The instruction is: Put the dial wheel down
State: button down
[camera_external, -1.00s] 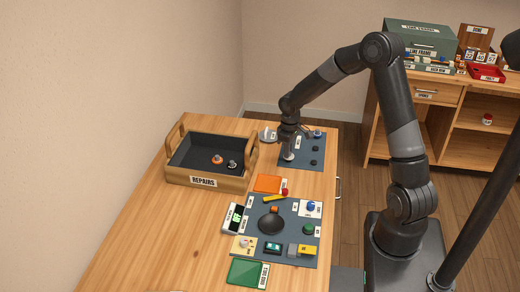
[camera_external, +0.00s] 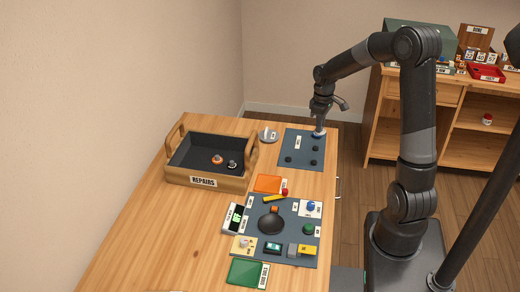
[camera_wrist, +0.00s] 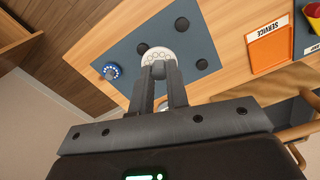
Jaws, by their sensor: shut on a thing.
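The dial wheel (camera_wrist: 156,56) is a pale disc with a ring of round holes. It sits at the tips of my gripper (camera_wrist: 160,70), whose fingers are shut on it over the dark mat (camera_wrist: 122,45). In the external view my gripper (camera_external: 319,124) is above the far right part of that mat (camera_external: 299,137). The wheel is hard to make out there, and its gap to the mat cannot be told. Several black round pieces, one of them (camera_wrist: 202,64) right of the wheel, lie on the mat.
A silvery round object (camera_external: 268,134) stands left of the mat. The repairs tray (camera_external: 206,181) holds small round parts. An orange service tray (camera_external: 268,183) and a second mat (camera_external: 252,222) with several parts lie nearer. Bare table is at the near left.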

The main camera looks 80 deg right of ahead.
notch_tip(320, 180, up, 5)
jog(key=shift+f, duration=0.15)
jog(key=w+a, duration=0.3)
jog(key=w, duration=1.4)
send_over(215, 165)
jog(key=s+a, duration=0.2)
jog(key=a, duration=0.2)
jog(key=f, duration=1.1)
jog(key=shift+w+f, duration=0.2)
jog(key=shift+w, duration=0.05)
jog(key=shift+f, duration=2.1)
jog(key=shift+f, duration=0.15)
jog(key=c, duration=1.4)
grip_release()
